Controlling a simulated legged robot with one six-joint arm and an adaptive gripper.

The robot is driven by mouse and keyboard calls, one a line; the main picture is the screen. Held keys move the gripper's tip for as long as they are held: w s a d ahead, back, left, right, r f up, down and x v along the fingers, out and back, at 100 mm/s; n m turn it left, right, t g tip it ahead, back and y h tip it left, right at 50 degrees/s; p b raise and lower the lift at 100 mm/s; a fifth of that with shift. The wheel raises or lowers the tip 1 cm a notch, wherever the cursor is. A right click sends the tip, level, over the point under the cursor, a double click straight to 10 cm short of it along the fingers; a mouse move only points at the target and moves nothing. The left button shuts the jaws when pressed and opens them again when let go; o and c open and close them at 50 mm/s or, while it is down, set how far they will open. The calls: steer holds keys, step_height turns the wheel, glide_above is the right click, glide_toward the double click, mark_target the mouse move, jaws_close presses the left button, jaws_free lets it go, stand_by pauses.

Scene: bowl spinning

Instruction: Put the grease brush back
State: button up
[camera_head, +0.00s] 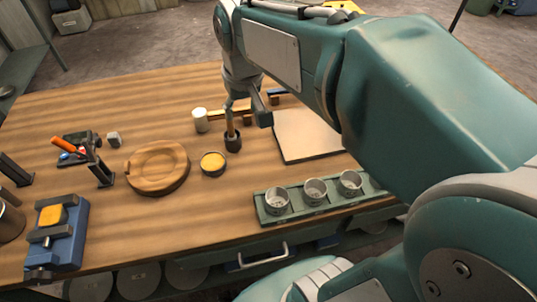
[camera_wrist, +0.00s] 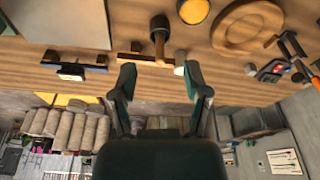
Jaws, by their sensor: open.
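My gripper (camera_head: 246,108) is open, just above and beside the handle. In the wrist view my gripper (camera_wrist: 160,78) has its fingers spread, with the handle lined up with the gap and nothing clasped. A pot of yellow grease (camera_head: 213,163) sits in front of the cup.
A white cylinder (camera_head: 200,120) stands left of the brush. A round wooden dish (camera_head: 157,168) is further left. A pale board (camera_head: 305,136) lies right. A green rack (camera_head: 320,201) with three metal cups is near the front edge. My arm covers the right side.

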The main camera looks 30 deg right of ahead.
steer(key=s+f+t, duration=0.2)
steer(key=s+t, duration=0.1)
steer(key=s, duration=1)
steer(key=shift+f, duration=0.15)
